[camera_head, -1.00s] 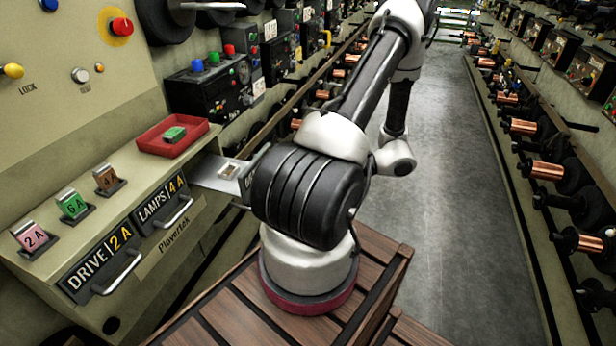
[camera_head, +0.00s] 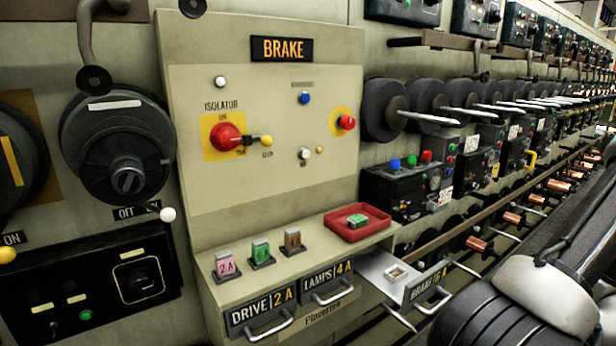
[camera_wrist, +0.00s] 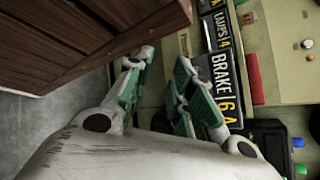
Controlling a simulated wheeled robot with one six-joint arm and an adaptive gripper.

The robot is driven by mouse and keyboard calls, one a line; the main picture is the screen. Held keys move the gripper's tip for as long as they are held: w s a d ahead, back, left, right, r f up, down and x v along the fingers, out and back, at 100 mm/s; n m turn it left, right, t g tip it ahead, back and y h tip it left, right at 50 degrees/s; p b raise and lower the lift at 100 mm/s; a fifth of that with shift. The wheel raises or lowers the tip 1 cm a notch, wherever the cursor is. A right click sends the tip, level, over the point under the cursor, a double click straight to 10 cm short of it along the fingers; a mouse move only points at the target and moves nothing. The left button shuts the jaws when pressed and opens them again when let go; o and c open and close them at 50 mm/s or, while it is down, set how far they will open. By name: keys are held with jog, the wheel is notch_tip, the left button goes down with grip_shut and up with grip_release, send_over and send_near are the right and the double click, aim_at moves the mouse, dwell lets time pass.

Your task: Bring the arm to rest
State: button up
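My arm (camera_head: 545,290) fills the lower right corner of the head view, with only part of its links showing. My gripper is outside the head view. In the wrist view my gripper (camera_wrist: 163,62) shows two fingers with green pads, apart, with nothing held between them. The BRAKE 6A drawer (camera_head: 400,272) is pulled out from the panel, and its pale square socket looks empty. Its label (camera_wrist: 226,85) shows beyond the fingers in the wrist view; I cannot tell the distance.
A red tray (camera_head: 380,233) on the ledge holds a green fuse (camera_head: 357,220). Pink, green and brown fuses (camera_head: 261,252) stand left of it. The DRIVE (camera_head: 262,313) and LAMPS drawers (camera_head: 328,284) look shut. A brown slatted wooden surface (camera_wrist: 85,35) is close in the wrist view.

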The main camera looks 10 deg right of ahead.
jog(key=w+a+r+n+g+h, duration=0.25)
jog(key=r+g+h, duration=0.2)
jog(key=r, duration=0.45)
jog(key=w+a+r+n+g+h, duration=0.1)
jog(key=r+n+g+h, duration=0.3)
jog(key=r, duration=0.5)
jog(key=w+a+r+n+t+h, duration=0.3)
jog(key=a+r+n+t, duration=0.3)
jog(key=a+r, duration=0.5)
jog(key=shift+w+a+r+n, duration=0.4)
jog(key=shift+w+n, duration=0.15)
jog(key=shift+n, duration=0.6)
